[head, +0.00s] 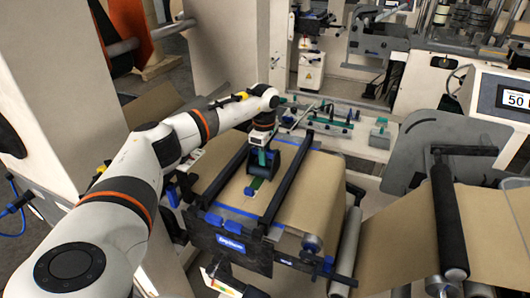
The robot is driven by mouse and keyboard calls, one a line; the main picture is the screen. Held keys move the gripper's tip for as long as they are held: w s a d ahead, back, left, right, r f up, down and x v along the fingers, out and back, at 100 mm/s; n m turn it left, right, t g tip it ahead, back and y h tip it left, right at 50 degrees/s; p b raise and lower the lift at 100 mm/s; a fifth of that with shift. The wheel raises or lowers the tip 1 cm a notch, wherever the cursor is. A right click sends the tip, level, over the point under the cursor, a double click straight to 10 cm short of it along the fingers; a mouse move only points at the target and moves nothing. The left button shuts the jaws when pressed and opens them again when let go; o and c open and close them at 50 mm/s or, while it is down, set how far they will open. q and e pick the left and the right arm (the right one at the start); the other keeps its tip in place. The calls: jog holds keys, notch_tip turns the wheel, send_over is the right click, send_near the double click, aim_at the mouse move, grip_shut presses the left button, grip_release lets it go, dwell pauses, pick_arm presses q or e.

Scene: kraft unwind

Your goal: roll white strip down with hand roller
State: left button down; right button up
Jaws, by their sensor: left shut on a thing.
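My left arm reaches in from the left to the kraft paper web (315,195). My left gripper (262,147) points down over the web and is shut on a dark blue-green tool that looks like the hand roller (262,162). The tool is low over the paper between two black bars, and I cannot tell whether it touches. A small green piece (254,187) shows just in front of it. The white strip is hard to make out; the tool and gripper may cover it. My right gripper is not in view.
Black bars (286,187) flank the working area on both sides. Blue bands (232,211) cross the paper. A dark front plate (230,244) and a pale roller (347,240) lie nearer. A shelf with small tools (345,125) stands behind, and a black roller (448,225) at right.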

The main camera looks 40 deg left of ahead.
aim_at(260, 171)
pick_arm(q)
jog(key=shift+s, duration=0.1)
jog(key=shift+s+d+p, duration=0.25)
jog(key=shift+s+p, duration=0.2)
jog(key=shift+s, duration=0.4)
jog(key=shift+s+d, duration=0.1)
jog(key=shift+s, duration=0.15)
jog(key=shift+s+d+p, duration=0.1)
jog(key=shift+s+p, duration=0.2)
jog(key=shift+p, duration=0.05)
jog(key=shift+s, duration=0.1)
jog(key=shift+s+d+p, duration=0.25)
jog(key=shift+s, duration=0.45)
jog(key=shift+s+d+p, duration=0.2)
jog(key=shift+s+d, duration=0.05)
jog(key=shift+s, duration=0.45)
jog(key=shift+f, duration=0.1)
jog(key=shift+s, duration=0.15)
